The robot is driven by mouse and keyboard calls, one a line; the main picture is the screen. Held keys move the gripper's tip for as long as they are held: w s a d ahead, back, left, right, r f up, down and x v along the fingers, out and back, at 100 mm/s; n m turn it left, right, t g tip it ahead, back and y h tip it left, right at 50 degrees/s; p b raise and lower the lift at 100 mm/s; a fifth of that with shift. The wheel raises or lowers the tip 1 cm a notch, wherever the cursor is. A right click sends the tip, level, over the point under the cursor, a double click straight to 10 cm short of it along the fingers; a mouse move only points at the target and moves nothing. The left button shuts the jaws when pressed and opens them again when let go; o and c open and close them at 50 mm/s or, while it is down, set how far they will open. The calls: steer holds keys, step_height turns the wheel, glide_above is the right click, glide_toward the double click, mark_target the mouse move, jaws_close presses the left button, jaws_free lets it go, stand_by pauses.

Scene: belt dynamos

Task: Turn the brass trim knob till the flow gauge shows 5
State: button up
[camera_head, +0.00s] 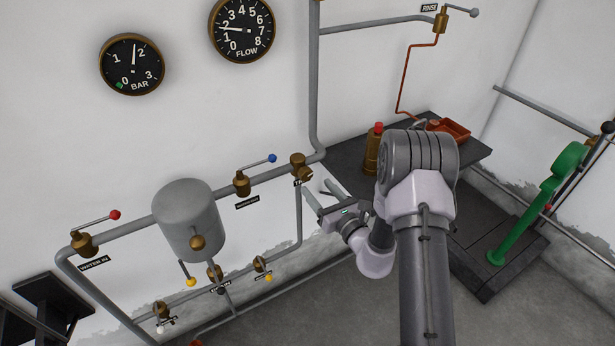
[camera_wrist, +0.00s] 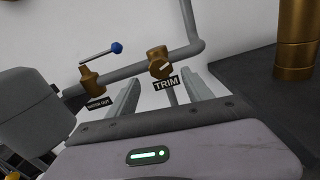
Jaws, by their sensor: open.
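The brass trim knob (camera_head: 301,166) sits on the grey pipe just above and left of my gripper (camera_head: 318,189). In the wrist view the knob (camera_wrist: 160,62) shows a light mark on its face, with a TRIM label (camera_wrist: 166,83) below it. My gripper (camera_wrist: 162,88) is open and empty. The knob appears just beyond and between its two fingers, apart from them as far as I can tell. The flow gauge (camera_head: 242,30) is on the wall at the top. Its needle points left, close to 2.
A blue-handled valve (camera_head: 242,183) is left of the knob, and a grey tank (camera_head: 187,220) is farther left. A bar gauge (camera_head: 132,64) hangs on the wall. A dark bench (camera_head: 345,160) with a brass bottle (camera_head: 373,152) stands to the right.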

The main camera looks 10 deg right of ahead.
mark_target(308, 177)
steer(key=b+x, duration=0.1)
steer(key=x, duration=0.6)
jaws_close()
